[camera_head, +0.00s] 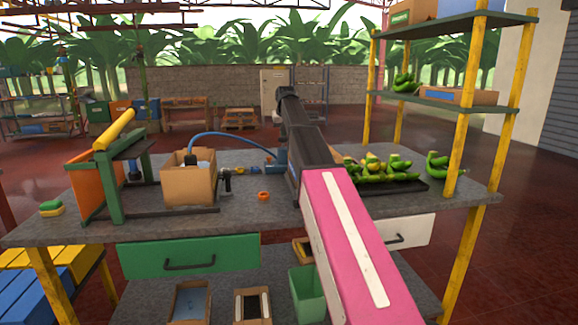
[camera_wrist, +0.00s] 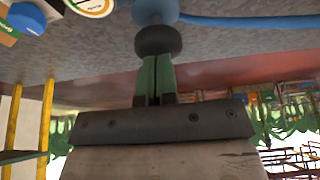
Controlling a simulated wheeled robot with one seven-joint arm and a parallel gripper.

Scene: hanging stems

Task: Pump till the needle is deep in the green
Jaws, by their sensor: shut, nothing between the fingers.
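In the wrist view, which is upside down, my gripper (camera_wrist: 154,90) has its green fingers together with nothing between them. Their tips are at the black round pump knob (camera_wrist: 158,41), touching or very close; I cannot tell which. The blue pump body (camera_wrist: 156,12) is beyond the knob, with a blue hose (camera_wrist: 240,20) leading from it. A white gauge dial (camera_wrist: 92,6) with a coloured rim is cut off at the top edge; its needle is not readable. In the head view my arm hides the gripper and most of the pump; a blue part (camera_head: 272,160) shows beside it.
The hose runs to a cardboard box (camera_head: 188,182) on the grey bench (camera_head: 245,205). A green-framed stand (camera_head: 118,170) is at left. Green bananas (camera_head: 385,168) lie on a dark tray at right, near yellow shelf posts (camera_head: 470,110). An orange ring (camera_head: 263,196) lies in front.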

